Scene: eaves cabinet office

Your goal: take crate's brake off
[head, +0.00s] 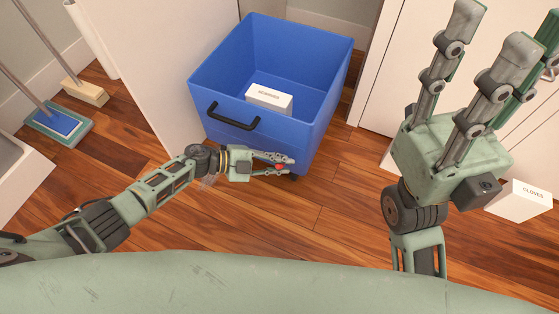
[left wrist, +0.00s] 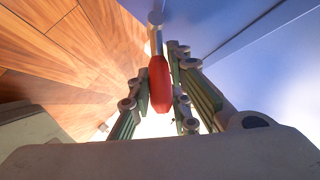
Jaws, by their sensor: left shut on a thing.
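The blue crate (head: 252,131) stands on the wood floor, with a black handle (head: 233,117) on its near wall. A white box (head: 269,98) lies inside it. My left gripper (head: 283,165) is low at the crate's near right corner, shut on the red brake lever (left wrist: 159,84). In the left wrist view the red grip sits between the fingers, with a pale rod running from it beside the blue wall. In the head view only a bit of red (head: 280,167) shows between the fingers. My right gripper (head: 505,40) is raised at the right, fingers spread and empty.
White cabinet panels (head: 145,65) flank the crate on both sides. A box marked GLOVES (head: 520,201) is on the floor at the right. Broom (head: 85,92) and mop (head: 60,123) heads rest on the floor at the left.

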